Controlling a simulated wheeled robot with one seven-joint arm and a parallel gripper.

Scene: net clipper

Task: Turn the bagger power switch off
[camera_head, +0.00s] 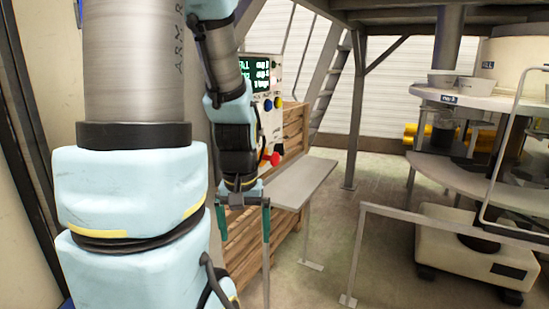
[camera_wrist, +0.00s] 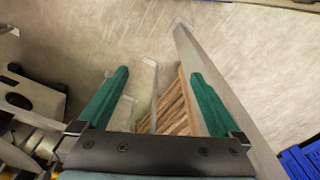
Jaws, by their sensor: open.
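A pale control panel (camera_head: 262,100) with a green text display (camera_head: 256,74) stands behind my arm in the head view. Yellow and blue buttons and a red knob (camera_head: 272,159) show on its right side; my arm covers much of the rest. I cannot make out which control is the bagger power switch. My gripper (camera_head: 243,232) points down with its two green fingers apart and nothing between them. It is below and left of the red knob. In the wrist view my gripper (camera_wrist: 160,76) is open above the floor and wooden slats; the panel is not visible there.
A grey shelf (camera_head: 302,184) juts out right of my gripper, with wooden slats (camera_head: 246,240) beneath. A metal rail (camera_head: 430,226) and a round-topped machine (camera_head: 480,100) stand at right. Floor between shelf and rail is clear. A blue object (camera_wrist: 302,158) shows at the wrist view's corner.

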